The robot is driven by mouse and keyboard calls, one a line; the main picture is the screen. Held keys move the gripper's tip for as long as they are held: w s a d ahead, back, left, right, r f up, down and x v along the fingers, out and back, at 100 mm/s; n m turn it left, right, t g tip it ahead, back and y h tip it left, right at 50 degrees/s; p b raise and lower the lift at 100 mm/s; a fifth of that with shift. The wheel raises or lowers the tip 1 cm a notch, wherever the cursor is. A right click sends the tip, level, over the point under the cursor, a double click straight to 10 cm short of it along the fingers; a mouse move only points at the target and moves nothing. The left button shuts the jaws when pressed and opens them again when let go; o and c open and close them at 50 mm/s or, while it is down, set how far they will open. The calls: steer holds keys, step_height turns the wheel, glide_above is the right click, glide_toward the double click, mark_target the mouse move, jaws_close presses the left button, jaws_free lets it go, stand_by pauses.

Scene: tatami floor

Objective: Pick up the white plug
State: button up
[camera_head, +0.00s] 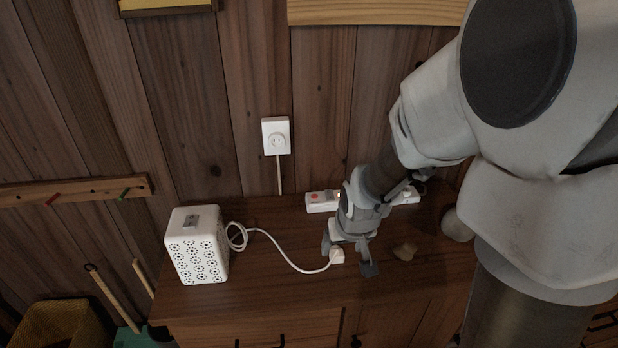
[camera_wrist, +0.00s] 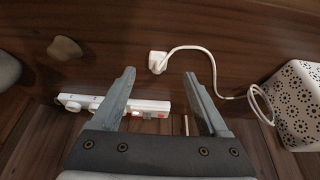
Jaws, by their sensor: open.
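The white plug (camera_head: 337,256) lies on the wooden cabinet top, at the end of a white cord that runs left to a white patterned box (camera_head: 197,246). In the wrist view the plug (camera_wrist: 158,62) shows beyond the fingertips, between their lines, with its cord curving right. My gripper (camera_head: 348,259) is open and comes down over the cabinet close to the plug. In the wrist view my gripper (camera_wrist: 160,74) has nothing between its fingers. I cannot tell the exact height of the fingertips above the wood.
A white power strip (camera_head: 321,202) lies along the back of the cabinet, partly behind my arm. A wall socket (camera_head: 275,136) with a cord hangs above. The front left cabinet top (camera_head: 262,290) is clear.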

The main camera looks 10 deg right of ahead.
mark_target(338, 256)
steer(key=b+x, duration=0.1)
steer(key=x, duration=0.4)
steer(key=b+x, duration=0.1)
steer(key=x, duration=0.2)
steer(key=shift+w+d+b, duration=0.15)
steer(key=shift+w+b, duration=0.15)
steer(key=shift+w, duration=0.05)
steer(key=shift+c, duration=0.3)
jaws_close()
